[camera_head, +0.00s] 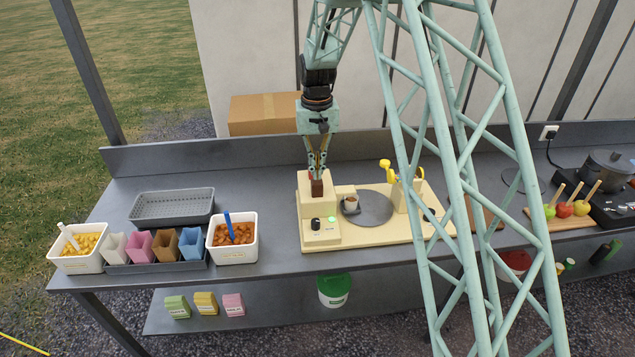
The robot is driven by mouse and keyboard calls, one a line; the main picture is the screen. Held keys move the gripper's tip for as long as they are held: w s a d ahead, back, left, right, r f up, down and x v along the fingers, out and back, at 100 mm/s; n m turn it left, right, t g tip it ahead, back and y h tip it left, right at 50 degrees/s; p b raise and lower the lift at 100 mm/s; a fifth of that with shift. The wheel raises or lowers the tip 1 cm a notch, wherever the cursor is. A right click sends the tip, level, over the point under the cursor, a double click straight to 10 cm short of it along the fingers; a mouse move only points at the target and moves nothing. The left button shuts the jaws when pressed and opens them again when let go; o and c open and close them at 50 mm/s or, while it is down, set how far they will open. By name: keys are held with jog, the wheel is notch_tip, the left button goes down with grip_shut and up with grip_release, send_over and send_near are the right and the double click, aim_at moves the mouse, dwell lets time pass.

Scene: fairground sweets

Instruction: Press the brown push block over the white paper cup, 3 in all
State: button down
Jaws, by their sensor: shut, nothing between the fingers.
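The brown push block (317,189) stands at the front of the cream housing on the left of a cream machine base (375,236). My gripper (317,174) points straight down with its fingers together, right at the top of the brown block. I cannot tell whether the fingertips touch it.
A yellow-topped post stands to the right. White tubs, coloured cartons and a grey tray (172,206) are on the left. My lattice arm hides part of the bench (285,258).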

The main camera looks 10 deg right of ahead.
aim_at(317, 182)
jog(key=shift+f+b, duration=1)
jog(key=shift+f, duration=0.95)
dwell(0.6)
jog(key=shift+r+p, duration=0.8)
jog(key=shift+r, duration=1.15)
jog(key=shift+f+b, duration=1.1)
jog(key=shift+f, duration=0.95)
jog(key=shift+r, duration=0.1)
jog(key=shift+r+p, duration=0.9)
jog(key=shift+r, duration=1.05)
